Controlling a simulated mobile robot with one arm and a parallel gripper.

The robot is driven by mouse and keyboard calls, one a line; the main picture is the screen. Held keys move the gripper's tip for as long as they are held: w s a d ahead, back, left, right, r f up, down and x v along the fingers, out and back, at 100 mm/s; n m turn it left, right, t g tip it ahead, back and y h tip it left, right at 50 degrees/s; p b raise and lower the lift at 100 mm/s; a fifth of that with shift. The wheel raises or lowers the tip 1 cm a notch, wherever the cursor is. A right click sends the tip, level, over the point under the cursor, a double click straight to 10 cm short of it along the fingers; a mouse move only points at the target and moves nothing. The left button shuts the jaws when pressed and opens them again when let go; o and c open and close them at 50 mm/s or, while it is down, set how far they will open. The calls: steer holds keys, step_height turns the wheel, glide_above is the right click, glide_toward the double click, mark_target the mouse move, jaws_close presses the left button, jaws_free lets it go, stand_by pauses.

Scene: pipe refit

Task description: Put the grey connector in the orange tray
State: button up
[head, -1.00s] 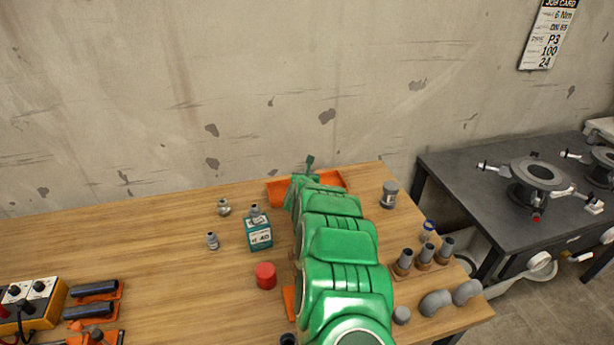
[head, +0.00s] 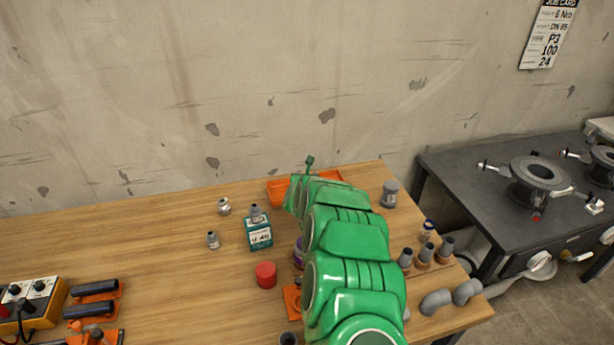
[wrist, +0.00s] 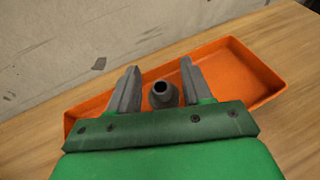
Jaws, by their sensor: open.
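In the wrist view a grey connector (wrist: 162,95) with a dark round opening stands between the two fingers of my gripper (wrist: 160,68). The fingers are open, with a gap showing on each side of the connector. The orange tray (wrist: 235,62) lies behind and around them, and the connector appears to be within its outline; its base is hidden by my gripper's body. In the head view the orange tray (head: 279,193) sits at the back of the bench against the wall, partly covered by my green arm. The connector is hidden there.
Left of my arm stand a teal box (head: 259,234) with a small fitting on top, a red cap (head: 266,274) and small grey fittings (head: 213,240). A grey jar (head: 390,194) stands right of the tray. Pipe pieces (head: 436,302) crowd the right edge. The bench's left middle is clear.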

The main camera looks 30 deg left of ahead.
steer(key=shift+v, duration=4.4)
steer(key=shift+s+d+r, duration=0.2)
steer(key=shift+s+d, duration=0.1)
steer(key=shift+s, duration=0.25)
